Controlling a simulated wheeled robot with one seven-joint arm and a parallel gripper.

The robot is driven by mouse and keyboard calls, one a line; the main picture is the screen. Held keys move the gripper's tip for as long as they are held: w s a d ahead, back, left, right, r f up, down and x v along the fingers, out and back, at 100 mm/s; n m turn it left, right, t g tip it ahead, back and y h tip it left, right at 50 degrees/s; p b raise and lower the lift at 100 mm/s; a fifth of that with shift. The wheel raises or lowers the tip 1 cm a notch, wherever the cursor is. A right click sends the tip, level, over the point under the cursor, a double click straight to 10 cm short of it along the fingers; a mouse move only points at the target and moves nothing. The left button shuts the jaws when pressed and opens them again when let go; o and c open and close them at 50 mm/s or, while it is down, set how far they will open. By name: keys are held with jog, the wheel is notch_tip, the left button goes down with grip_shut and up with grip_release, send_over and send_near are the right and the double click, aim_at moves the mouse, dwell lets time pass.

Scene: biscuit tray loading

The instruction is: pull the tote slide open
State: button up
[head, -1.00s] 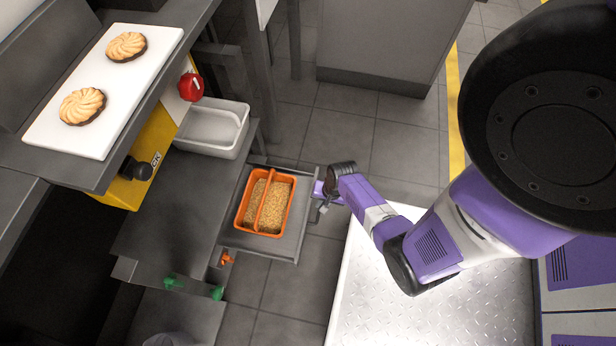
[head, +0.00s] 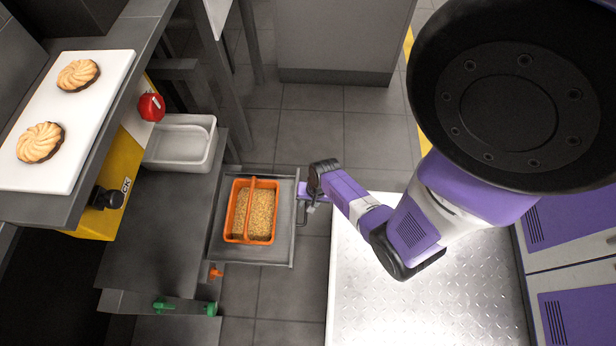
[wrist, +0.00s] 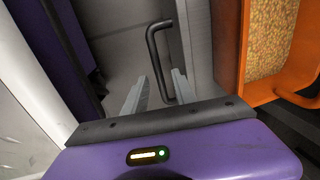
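The tote slide (head: 279,247) is a grey flat tray sticking out from under the dark counter. An orange tote (head: 226,219) with a divider and tan crumbly contents sits on it; part of it shows at the right of the wrist view (wrist: 246,50). My gripper (head: 308,203) is at the slide's outer edge. In the wrist view, a dark bar handle (wrist: 152,53) on the slide's front runs down between the two fingertips (wrist: 160,76). The fingers stand apart, with gaps showing beside the bar. Whether the fingertips reach past the bar is unclear.
A pale empty bin (head: 178,160) stands on the counter (head: 155,220). Above left, a white board (head: 58,120) holds two biscuits. A red knob (head: 151,107) is beside it. Green (head: 164,304) and orange (head: 215,273) fittings sit below the slide. Floor is clear behind the slide.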

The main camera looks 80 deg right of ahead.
notch_tip(320, 180, up, 8)
jog(key=s+p, duration=0.1)
jog(key=p, duration=0.3)
jog(key=shift+s+f, duration=0.15)
jog(key=shift+s, duration=0.15)
